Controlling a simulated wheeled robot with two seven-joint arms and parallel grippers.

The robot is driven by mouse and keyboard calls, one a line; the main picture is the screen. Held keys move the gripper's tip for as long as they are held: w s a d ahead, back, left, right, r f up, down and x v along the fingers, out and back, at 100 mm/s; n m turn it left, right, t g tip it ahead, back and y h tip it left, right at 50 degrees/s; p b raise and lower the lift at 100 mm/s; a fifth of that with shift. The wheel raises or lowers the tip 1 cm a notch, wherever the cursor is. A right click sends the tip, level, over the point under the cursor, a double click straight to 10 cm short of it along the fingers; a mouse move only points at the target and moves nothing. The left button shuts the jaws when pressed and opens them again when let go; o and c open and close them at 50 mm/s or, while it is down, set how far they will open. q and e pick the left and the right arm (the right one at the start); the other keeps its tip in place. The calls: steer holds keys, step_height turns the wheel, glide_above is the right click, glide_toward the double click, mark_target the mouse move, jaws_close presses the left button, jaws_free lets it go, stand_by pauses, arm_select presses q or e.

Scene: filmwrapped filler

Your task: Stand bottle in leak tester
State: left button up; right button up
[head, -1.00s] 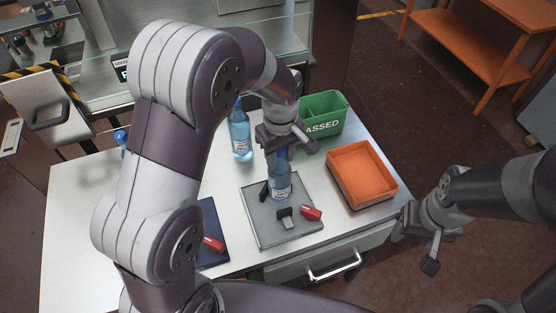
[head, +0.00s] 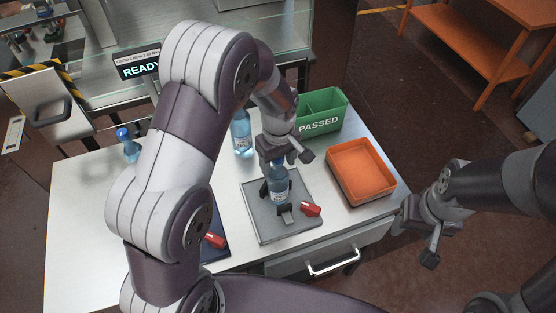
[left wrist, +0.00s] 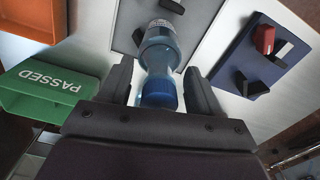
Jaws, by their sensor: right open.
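The blue bottle (head: 279,184) with a white label stands upright over a grey plate (head: 255,212) among black clamp blocks; whether its base is fully down is hidden. A red handle (head: 310,209) sits at the plate's right. My left gripper (head: 284,158) is above the bottle, its fingers around the upper part. In the left wrist view the blue cap (left wrist: 158,94) lies between the two fingers (left wrist: 160,75), with narrow light strips beside it; contact with the bottle is unclear. My right gripper (head: 415,235) is open and empty, off the table's right side.
A second bottle (head: 241,134) stands behind, another (head: 128,148) at the left. A green PASSED bin (head: 319,124) and an orange tray (head: 386,192) are at right. A dark blue plate (head: 216,250) with a red handle is at left. A READY display (head: 139,68) stands behind.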

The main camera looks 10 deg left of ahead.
arm_select(q)
step_height(320, 180, up, 9)
steer(key=shift+f+b, duration=0.1)
steer(key=shift+b, duration=0.95)
step_height(320, 180, up, 3)
steer(key=shift+r+p, duration=0.1)
steer(key=shift+p, duration=0.7)
steer(key=s+a+f+m, duration=0.2)
steer(key=s+a+m, duration=0.1)
steer(key=s, duration=0.3)
steer(key=s+a+f+m+t, duration=0.1)
steer(key=s+a+f+m, duration=0.2)
steer(key=s+m, duration=0.3)
steer(key=shift+s+f, duration=0.3)
steer(key=shift+s, duration=0.5)
steer(key=shift+s, duration=0.15)
